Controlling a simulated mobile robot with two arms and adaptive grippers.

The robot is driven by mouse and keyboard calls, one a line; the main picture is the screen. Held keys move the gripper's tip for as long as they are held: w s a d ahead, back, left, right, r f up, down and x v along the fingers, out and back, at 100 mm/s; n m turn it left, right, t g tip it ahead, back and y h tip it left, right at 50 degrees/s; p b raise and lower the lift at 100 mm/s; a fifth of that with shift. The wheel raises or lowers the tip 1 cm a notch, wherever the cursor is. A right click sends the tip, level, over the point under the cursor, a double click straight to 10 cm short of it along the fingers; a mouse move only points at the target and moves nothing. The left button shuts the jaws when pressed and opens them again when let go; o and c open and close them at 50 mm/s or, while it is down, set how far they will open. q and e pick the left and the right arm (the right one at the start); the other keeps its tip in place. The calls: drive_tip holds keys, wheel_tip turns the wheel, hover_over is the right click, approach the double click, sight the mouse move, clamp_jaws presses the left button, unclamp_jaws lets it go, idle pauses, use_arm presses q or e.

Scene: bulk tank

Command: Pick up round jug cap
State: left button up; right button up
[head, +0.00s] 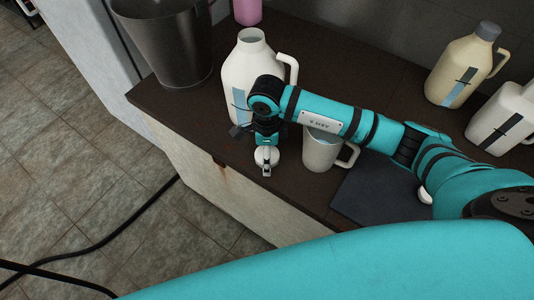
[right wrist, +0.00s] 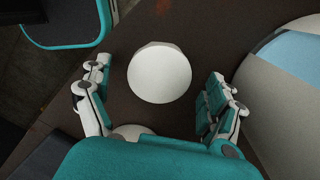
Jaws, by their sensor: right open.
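The round jug cap (right wrist: 160,73) is a plain white disc on the dark brown counter in the right wrist view. My right gripper (right wrist: 158,80) is open, with one finger to either side of the cap and a visible gap to both. In the head view my right gripper (head: 266,162) points down near the counter's front edge, and a white rounded shape shows partly behind it. An open-necked white jug (head: 239,79) with a blue label stands behind the gripper; its side also shows in the right wrist view (right wrist: 300,105). My left gripper is not in view.
A white mug (head: 319,153) stands close to the right of my gripper. A metal bucket (head: 170,45) stands at the back left. A capped cream jug (head: 462,68) and another white jug (head: 502,118) stand right. A dark mat (head: 375,195) lies in front of them.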

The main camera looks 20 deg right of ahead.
drive_tip(key=c, duration=0.9)
drive_tip(key=shift+r, duration=0.15)
drive_tip(key=shift+c, duration=0.2)
